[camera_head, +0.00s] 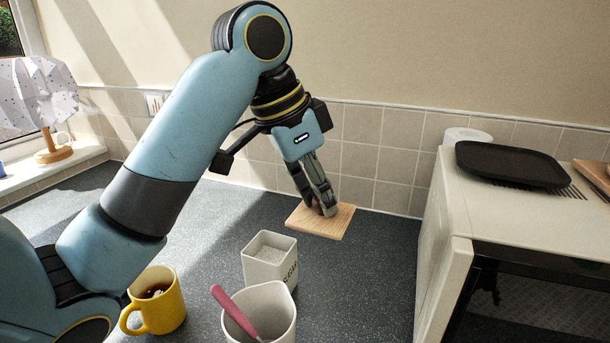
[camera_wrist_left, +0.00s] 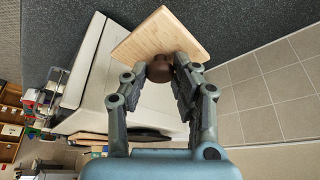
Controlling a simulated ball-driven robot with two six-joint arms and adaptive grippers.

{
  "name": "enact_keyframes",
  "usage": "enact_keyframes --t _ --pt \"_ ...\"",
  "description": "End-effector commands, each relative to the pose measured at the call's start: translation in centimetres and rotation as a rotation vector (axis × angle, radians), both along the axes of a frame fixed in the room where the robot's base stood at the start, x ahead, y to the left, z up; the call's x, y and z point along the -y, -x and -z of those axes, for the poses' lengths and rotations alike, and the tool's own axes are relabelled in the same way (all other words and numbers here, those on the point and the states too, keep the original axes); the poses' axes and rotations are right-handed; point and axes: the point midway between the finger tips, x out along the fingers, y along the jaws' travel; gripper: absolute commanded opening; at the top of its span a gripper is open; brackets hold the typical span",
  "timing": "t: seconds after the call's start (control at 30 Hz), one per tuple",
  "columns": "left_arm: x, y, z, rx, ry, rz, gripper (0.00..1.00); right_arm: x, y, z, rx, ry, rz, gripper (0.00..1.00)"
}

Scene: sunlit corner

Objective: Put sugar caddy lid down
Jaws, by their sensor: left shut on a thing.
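The sugar caddy lid (camera_head: 334,222) is a square of pale wood with a dark brown knob. My left gripper (camera_head: 321,203) comes down from above and is shut on the knob. In the left wrist view the lid (camera_wrist_left: 160,34) spreads beyond the fingertips, with the knob (camera_wrist_left: 160,70) between them. The lid is over the dark counter near the tiled wall; I cannot tell whether it touches the counter. The white sugar caddy (camera_head: 270,268) stands uncovered in front of the lid, with sugar showing inside. My right gripper is not in view.
A white pot (camera_head: 262,315) with a pink-handled utensil stands in front of the caddy. A yellow mug (camera_head: 158,304) with dark drink is at left. A white microwave (camera_head: 450,215) with a black tray (camera_head: 510,163) on top stands right. Counter between lid and microwave is clear.

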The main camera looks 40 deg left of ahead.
Motion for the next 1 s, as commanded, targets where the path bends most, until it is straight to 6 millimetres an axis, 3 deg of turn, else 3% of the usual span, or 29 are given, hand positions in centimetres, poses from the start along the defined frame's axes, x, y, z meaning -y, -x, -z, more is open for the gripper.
enact_keyframes --t 0.1,0.37,0.7,1.0 --pt "0.5 0.0 -0.4 0.0 0.001 0.0 0.0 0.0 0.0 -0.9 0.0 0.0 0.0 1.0" --pt "0.8 -0.7 0.2 0.023 -0.016 0.088 0.0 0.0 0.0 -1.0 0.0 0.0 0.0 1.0" --pt "-0.8 -6.0 9.7 0.011 -0.012 0.351 0.0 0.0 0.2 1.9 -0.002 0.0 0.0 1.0" --pt "-1.7 -7.4 13.7 -0.007 0.002 0.348 0.0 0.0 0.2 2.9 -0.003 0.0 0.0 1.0"
